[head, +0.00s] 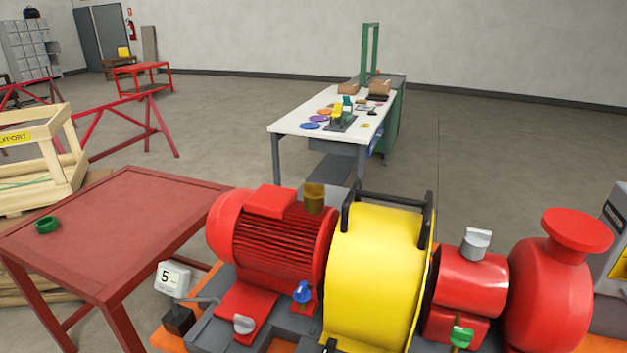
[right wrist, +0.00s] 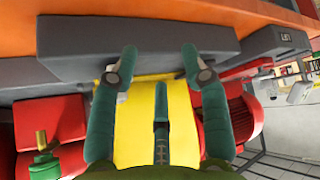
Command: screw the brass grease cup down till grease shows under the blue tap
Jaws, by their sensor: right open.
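The brass grease cup (head: 314,198) stands upright on top of the red motor (head: 280,240), near the yellow guard. The blue tap (head: 302,292) is low on the motor's front side, below the cup. I can make out no grease under it; the spot is small in the head view. My right gripper (right wrist: 159,54) is open and empty in the right wrist view, its fingers spread before the yellow guard (right wrist: 178,125) and the grey plinth (right wrist: 140,50). The cup and the blue tap cannot be made out there. My left gripper is not in view.
Right of the yellow guard (head: 375,270) are a silver cup (head: 476,242), a green tap (head: 461,337) and a red pump (head: 560,290). A red table (head: 120,225) holds a green ring (head: 47,225).

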